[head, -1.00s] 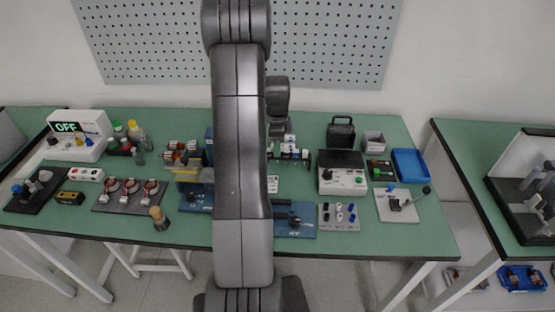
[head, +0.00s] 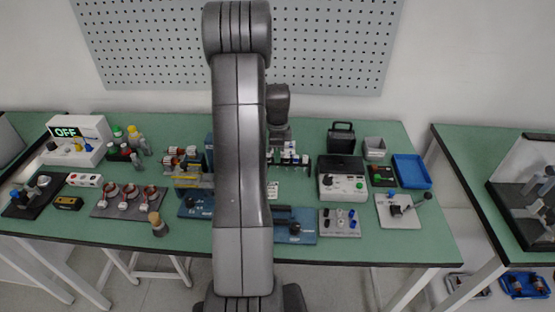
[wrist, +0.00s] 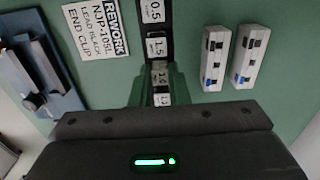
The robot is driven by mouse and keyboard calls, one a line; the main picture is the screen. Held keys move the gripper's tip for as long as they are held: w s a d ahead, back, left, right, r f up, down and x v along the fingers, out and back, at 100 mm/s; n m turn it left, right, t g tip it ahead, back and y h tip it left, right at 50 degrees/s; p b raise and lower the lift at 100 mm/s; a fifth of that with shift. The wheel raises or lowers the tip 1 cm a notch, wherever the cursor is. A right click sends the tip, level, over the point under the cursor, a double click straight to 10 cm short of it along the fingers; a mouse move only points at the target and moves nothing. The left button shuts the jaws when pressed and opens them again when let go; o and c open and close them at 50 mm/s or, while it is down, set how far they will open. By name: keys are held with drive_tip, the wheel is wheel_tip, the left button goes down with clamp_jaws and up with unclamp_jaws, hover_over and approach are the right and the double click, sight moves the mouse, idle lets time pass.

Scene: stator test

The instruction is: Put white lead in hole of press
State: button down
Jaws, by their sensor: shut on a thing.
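My gripper's dark body (wrist: 160,145) fills the bottom of the wrist view, with a lit green light. In the head view my arm hides the gripper. I cannot make out the white lead. No press can be named for certain. A blue-based device (head: 290,230) with a black handle stands near the front edge. It seems to be the blue base with a dark lever (wrist: 38,80) at the wrist view's left. Another blue-based device (head: 192,205) with yellow parts is left of my arm.
A number-labelled black strip (wrist: 157,45) and two grey blocks (wrist: 214,60) (wrist: 245,58) lie before my gripper, beside a white rework card (wrist: 95,38). A grey box (head: 342,185), blue tray (head: 411,172) and white lever plate (head: 400,215) stand right. An OFF box (head: 78,140) is far left.

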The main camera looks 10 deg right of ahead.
drive_tip(key=shift+r+p, duration=1.6)
drive_tip(key=shift+r, duration=1.25)
drive_tip(key=shift+f, duration=0.1)
